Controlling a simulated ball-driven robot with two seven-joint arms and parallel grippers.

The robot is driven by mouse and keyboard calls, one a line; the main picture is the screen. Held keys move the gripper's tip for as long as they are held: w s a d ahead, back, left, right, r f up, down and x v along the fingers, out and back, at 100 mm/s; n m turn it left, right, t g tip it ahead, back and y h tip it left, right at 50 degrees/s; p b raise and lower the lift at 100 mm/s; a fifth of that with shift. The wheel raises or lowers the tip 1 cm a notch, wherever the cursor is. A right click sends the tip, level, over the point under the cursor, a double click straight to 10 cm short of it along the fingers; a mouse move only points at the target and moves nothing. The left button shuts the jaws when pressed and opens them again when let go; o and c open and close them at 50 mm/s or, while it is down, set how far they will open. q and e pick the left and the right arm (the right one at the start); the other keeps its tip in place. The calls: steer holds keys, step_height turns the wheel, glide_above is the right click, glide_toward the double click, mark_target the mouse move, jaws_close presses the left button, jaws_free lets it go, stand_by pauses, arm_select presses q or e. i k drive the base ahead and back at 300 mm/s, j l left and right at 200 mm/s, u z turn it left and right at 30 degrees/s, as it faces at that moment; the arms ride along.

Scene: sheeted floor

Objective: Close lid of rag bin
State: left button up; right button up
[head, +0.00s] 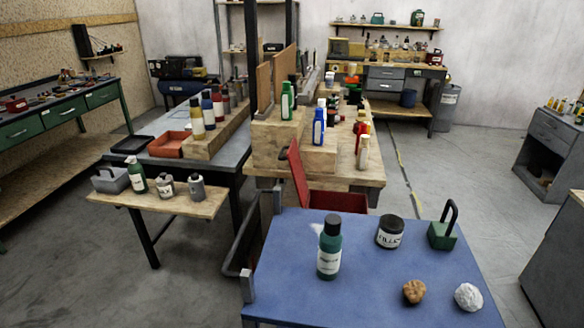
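A red bin (340,201), which looks like the rag bin, stands just beyond the far edge of the blue-topped table. Its lower part is hidden behind that table. Its red lid (298,175) is open, standing up steeply at the bin's left side and leaning a little to the left. The dark red inside shows only in part, and I cannot tell whether rags lie in it. Neither of my grippers is in view.
The blue-topped table (375,285) in front holds a green bottle (329,250), a black jar (390,232), a green block with a handle (442,234), a brown lump (414,291) and a white lump (468,297). A wooden bench (262,166) stands behind the bin.

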mark_target(293, 157)
steer(key=i+j+z, duration=0.1)
steer(key=j+z, duration=0.2)
steer(key=j, duration=0.6)
steer(key=j+z, duration=0.3)
steer(key=j, duration=0.55)
steer(key=i+j+z, duration=0.15)
steer(key=j, duration=0.2)
steer(key=i+j+z, duration=0.15)
steer(key=j, duration=0.2)
steer(key=i+j+z, duration=0.15)
steer(key=j, duration=0.2)
steer(key=i+j+z, duration=0.15)
steer(key=j, duration=0.25)
